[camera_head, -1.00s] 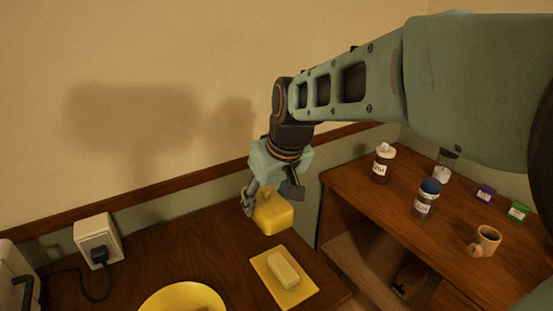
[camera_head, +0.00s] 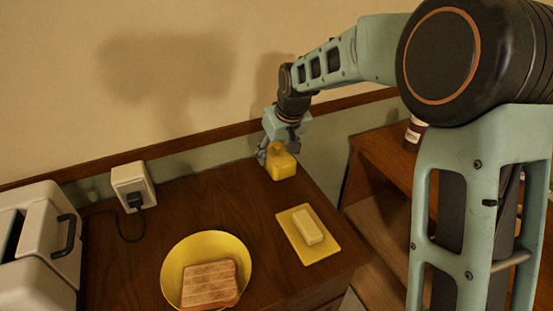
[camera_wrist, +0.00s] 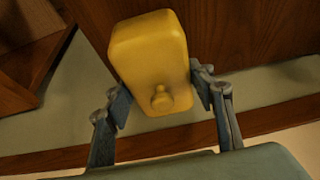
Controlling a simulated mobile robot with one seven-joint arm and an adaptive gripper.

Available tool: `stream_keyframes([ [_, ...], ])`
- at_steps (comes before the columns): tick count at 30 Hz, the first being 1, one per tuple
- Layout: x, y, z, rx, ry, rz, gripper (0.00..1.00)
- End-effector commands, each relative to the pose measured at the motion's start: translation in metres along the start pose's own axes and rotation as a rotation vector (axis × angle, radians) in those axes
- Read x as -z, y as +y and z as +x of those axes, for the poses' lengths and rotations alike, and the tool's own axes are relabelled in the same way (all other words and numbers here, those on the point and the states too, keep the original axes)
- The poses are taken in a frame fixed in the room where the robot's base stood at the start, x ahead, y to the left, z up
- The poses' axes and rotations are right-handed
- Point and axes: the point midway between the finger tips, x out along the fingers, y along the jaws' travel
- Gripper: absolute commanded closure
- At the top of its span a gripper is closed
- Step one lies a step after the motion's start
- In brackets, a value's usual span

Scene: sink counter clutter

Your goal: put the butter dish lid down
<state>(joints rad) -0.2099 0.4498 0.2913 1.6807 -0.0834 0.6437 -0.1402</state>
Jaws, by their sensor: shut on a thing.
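The yellow butter dish lid (camera_head: 282,167), a box shape with a knob on top, is between the fingers of my gripper (camera_head: 276,150). In the wrist view, the gripper (camera_wrist: 163,100) is shut on opposite sides of the lid (camera_wrist: 150,55), with its knob facing the camera. The lid is at the back of the counter near the wall; I cannot tell whether its bottom touches the wood. The yellow butter dish base (camera_head: 325,249) lies in front of it to the right, with a pale stick of butter (camera_head: 308,226) uncovered on it.
A yellow plate (camera_head: 176,262) with toast (camera_head: 209,285) stands front left of the lid. A white toaster (camera_head: 40,250) is at the far left, near a wall outlet (camera_head: 132,186) with a plug and cord. Bare counter (camera_head: 210,205) lies between plate and wall. A lower wooden shelf (camera_head: 385,165) is at the right.

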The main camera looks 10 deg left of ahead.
Motion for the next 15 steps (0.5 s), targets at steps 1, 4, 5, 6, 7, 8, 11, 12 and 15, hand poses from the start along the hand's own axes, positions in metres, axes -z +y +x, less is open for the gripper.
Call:
stream_keyframes([
  [1, 0.002, 0.0, 0.004, 0.0, 0.001, 0.0, 0.77],
  [4, 0.004, 0.001, 0.009, -0.001, 0.002, -0.001, 0.77],
  [5, 0.004, 0.001, 0.01, -0.001, 0.002, -0.001, 0.77],
  [6, 0.005, 0.001, 0.012, -0.001, 0.002, -0.001, 0.77],
  [7, 0.005, 0.001, 0.015, 0.0, 0.002, -0.001, 0.77],
  [8, 0.006, 0.001, 0.018, 0.0, 0.001, -0.001, 0.77],
  [11, -0.001, 0.001, 0.033, 0.0, -0.001, 0.0, 0.77],
  [12, -0.003, 0.001, 0.038, 0.0, -0.001, 0.0, 0.77],
  [15, -0.006, 0.001, 0.045, 0.0, 0.002, 0.0, 0.77],
])
